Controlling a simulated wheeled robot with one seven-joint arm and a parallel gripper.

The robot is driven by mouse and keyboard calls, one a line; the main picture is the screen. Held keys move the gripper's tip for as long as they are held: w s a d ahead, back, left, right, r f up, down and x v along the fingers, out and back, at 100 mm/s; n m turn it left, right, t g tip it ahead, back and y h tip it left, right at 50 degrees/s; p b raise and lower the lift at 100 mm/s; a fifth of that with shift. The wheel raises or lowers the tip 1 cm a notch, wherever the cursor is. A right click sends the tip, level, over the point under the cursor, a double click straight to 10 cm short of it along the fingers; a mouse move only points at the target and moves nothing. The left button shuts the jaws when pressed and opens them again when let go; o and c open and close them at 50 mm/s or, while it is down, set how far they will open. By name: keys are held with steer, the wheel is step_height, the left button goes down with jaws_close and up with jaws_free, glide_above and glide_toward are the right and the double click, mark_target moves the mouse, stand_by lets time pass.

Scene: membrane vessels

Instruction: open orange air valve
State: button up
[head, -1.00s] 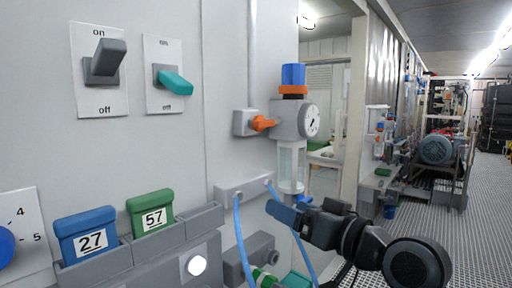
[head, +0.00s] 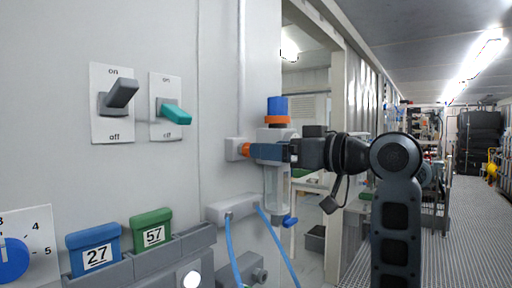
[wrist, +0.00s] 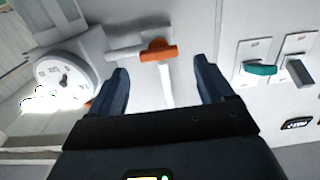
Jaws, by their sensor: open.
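The orange air valve handle (head: 245,150) sits on a grey block on the wall panel, left of the filter unit with its blue-and-orange cap (head: 278,108). My gripper (head: 256,151) is right at the handle and hides part of it and the gauge in the head view. In the wrist view the orange handle (wrist: 158,51) lies roughly crosswise between the two open blue fingers (wrist: 162,72), with visible room on both sides. The fingers do not appear to touch it.
A round gauge (wrist: 62,77) is close to the left finger in the wrist view. Grey switch (head: 119,97) and teal switch (head: 174,112) are on the panel to the left. Blue hoses (head: 235,250) hang below. The aisle floor (head: 440,250) at right is clear.

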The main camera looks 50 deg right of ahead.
steer(key=w, duration=0.4)
steer(key=shift+w+p, duration=0.3)
steer(key=shift+p, duration=0.05)
steer(key=c, duration=1)
